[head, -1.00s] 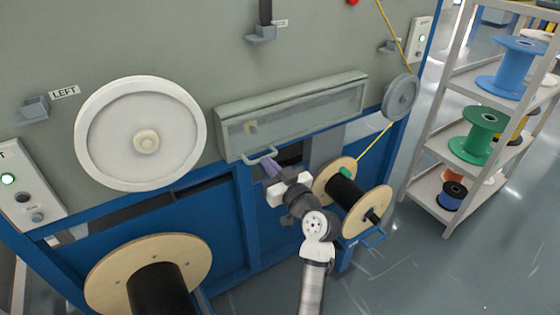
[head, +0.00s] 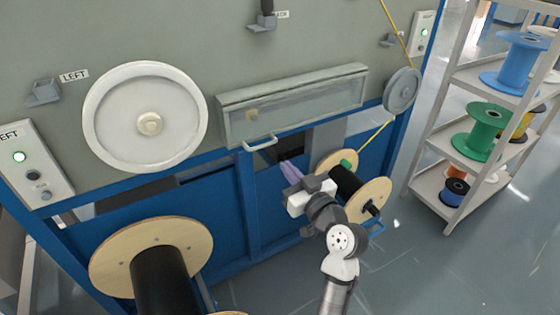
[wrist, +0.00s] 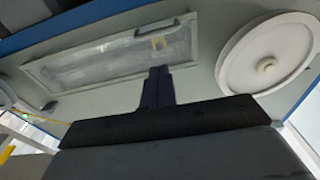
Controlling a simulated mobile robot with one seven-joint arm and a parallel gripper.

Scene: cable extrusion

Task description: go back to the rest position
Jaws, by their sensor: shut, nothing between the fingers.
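My gripper (head: 287,166) is in front of the blue lower part of the machine, just below and right of the handle (head: 260,143) of the long clear-windowed cover (head: 295,103). Its purple fingers are together with nothing between them. A gap shows between the fingers and the handle. In the wrist view the shut fingers (wrist: 158,88) point toward the machine face, with the cover (wrist: 110,60) behind them, its handle upper right. The cover looks closed in both views.
A wooden-flanged spool (head: 369,200) stands right beside my arm, partly hidden by it. A larger spool (head: 120,258) is at lower left. A white wheel (head: 110,120) is on the panel. A shelf (head: 455,75) of coloured spools stands right. Floor at lower right is clear.

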